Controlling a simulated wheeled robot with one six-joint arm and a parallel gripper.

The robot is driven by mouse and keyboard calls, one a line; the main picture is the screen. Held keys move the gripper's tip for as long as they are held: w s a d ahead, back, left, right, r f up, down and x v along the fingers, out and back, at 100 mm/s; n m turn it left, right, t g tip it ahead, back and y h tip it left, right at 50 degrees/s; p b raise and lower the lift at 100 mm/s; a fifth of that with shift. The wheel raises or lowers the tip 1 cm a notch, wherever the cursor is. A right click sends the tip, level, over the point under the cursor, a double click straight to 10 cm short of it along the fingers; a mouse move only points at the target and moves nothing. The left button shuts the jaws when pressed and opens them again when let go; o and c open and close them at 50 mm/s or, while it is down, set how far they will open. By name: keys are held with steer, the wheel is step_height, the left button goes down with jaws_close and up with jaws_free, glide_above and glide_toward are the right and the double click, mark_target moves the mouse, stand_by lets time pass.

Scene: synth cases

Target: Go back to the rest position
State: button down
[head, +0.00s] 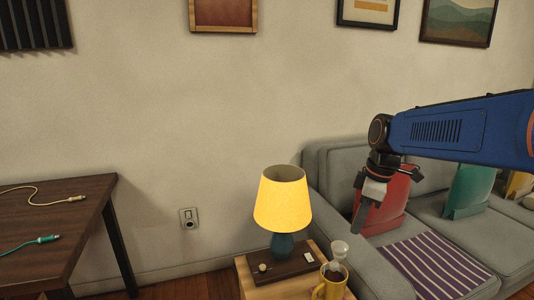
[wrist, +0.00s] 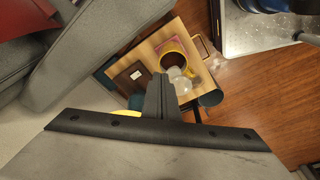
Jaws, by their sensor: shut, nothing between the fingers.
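My gripper (head: 357,232) hangs at the end of my blue arm on the right side of the head view, pointing down in front of the grey sofa and its red cushion. Its fingers are closed together and nothing is between them. In the wrist view the shut fingers (wrist: 160,97) show as a dark bar at the centre, overlapping the side table below in the picture. The gripper looks apart from everything around it.
A wooden side table (wrist: 140,47) carries a yellow mug (head: 330,287), a clear bulb-like object (head: 338,252) and a dark switch board (head: 285,266). A yellow-shaded lamp (head: 283,203) stands there. The sofa (head: 495,240) is right; a dark table (head: 85,195) is left.

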steer(key=s+d+f+m+t+h, duration=0.1)
steer(key=s+d+f+m+t, duration=0.1)
steer(key=s+m, duration=0.4)
steer(key=s+d+f+m+t, duration=0.1)
steer(key=s+f+m, duration=0.3)
steer(key=s, duration=1.1)
steer(key=d+m, duration=0.1)
steer(key=m, duration=0.2)
steer(key=shift+d+f+t+h, duration=0.2)
steer(key=shift+d+t+h, duration=0.15)
steer(key=shift+t+h, duration=0.05)
steer(key=c, duration=2.4)
jaws_free()
steer(key=shift+c, duration=0.2)
